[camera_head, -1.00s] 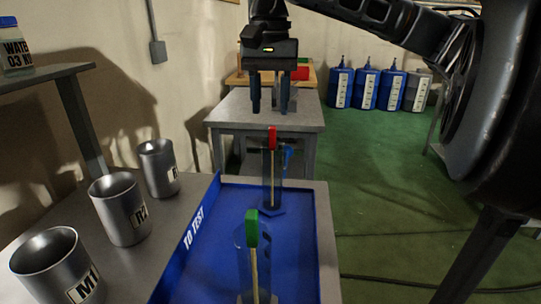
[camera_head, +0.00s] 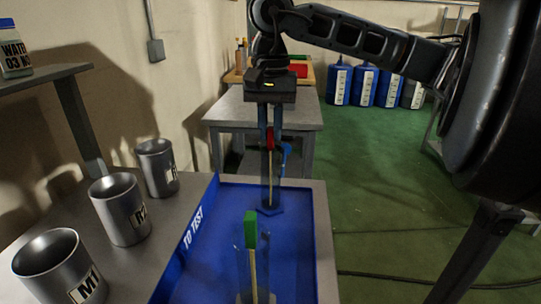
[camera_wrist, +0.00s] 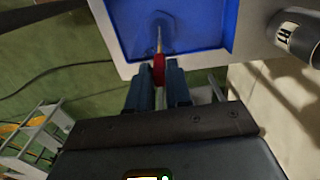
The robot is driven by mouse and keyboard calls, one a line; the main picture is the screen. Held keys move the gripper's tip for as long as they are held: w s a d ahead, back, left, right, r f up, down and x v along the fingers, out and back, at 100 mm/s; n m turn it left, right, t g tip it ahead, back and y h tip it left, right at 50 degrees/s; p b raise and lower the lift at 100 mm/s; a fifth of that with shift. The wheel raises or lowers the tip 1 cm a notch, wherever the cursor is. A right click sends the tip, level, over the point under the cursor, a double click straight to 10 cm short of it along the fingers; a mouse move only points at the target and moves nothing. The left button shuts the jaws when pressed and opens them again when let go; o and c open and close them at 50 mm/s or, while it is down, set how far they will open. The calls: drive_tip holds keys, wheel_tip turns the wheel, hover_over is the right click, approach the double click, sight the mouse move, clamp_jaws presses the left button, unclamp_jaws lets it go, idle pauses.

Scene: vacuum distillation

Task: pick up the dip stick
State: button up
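A dip stick with a red top (camera_head: 270,142) stands upright in a clear cylinder (camera_head: 279,190) at the far end of the blue tray (camera_head: 222,255). My gripper (camera_head: 270,148) is above that cylinder, its fingers pointing down and closed in on either side of the red top. The wrist view shows the red top (camera_wrist: 158,70) between the blue-grey fingers, with the pale stick beyond it. The stick's lower part is still inside the cylinder. A second dip stick with a green top (camera_head: 250,229) stands in a nearer clear cylinder (camera_head: 240,268).
Three metal cups, one labelled M1 (camera_head: 59,268), one R2 (camera_head: 118,210) and a farther one (camera_head: 157,168), stand left of the tray. A grey table (camera_head: 235,108) is behind. Blue drums (camera_head: 364,86) stand at the back. Green floor on the right is open.

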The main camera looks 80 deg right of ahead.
clamp_jaws()
idle(0.3)
wheel_tip(320, 180, up, 18)
drive_tip(key=b, duration=0.1)
idle(0.6)
wheel_tip(320, 180, up, 18)
drive_tip(key=p, duration=1.3)
idle(0.4)
